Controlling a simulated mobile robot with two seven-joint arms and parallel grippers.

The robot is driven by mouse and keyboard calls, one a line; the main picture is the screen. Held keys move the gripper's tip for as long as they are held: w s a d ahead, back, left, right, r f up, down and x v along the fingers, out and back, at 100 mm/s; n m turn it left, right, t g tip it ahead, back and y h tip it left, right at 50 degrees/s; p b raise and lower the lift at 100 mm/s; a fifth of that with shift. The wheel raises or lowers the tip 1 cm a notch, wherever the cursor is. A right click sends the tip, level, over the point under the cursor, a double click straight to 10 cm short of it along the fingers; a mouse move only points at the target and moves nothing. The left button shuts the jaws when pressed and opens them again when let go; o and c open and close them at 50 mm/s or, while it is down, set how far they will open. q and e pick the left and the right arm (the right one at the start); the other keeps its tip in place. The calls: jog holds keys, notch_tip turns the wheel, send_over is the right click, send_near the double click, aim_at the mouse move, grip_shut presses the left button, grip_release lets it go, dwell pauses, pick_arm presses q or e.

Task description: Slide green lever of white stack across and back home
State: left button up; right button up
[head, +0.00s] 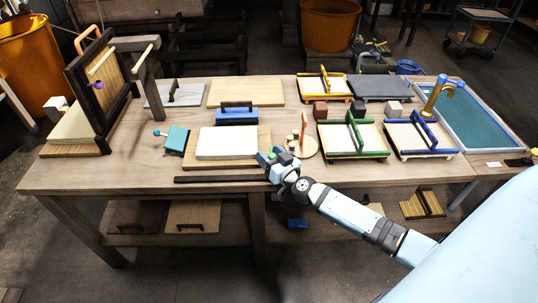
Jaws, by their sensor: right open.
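A white slab stack (226,143) lies on a wooden board near the table's front middle. To the right, a green-edged tray (350,153) holds a white sheet, with a green bar (355,131) standing across it. I cannot tell for certain which green part is the lever. My right gripper (272,156) is open at the front edge of the table, just right of the white slab stack and apart from the green-edged tray. Whether its fingers touch anything is too small to tell. My left gripper is not in view.
A round wooden piece (306,147) with small pegs stands beside my right gripper. A blue-edged tray (430,152) is at the right, an upright wooden frame (78,90) at the left. The front left tabletop is clear.

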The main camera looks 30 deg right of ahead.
jog(key=shift+w, duration=0.25)
grip_shut()
jog(key=w+a+p, duration=0.1)
jog(key=w+a, duration=0.4)
jog(key=a, duration=0.3)
jog(key=w+a+p, duration=0.1)
jog(key=w+a, duration=0.3)
jog(key=a, duration=0.4)
jog(key=w+a+p, duration=0.2)
jog(key=w+a, duration=0.3)
jog(key=a, duration=0.3)
jog(key=shift+w+a, duration=0.1)
jog(key=shift+w, duration=0.25)
jog(key=shift+r, duration=0.1)
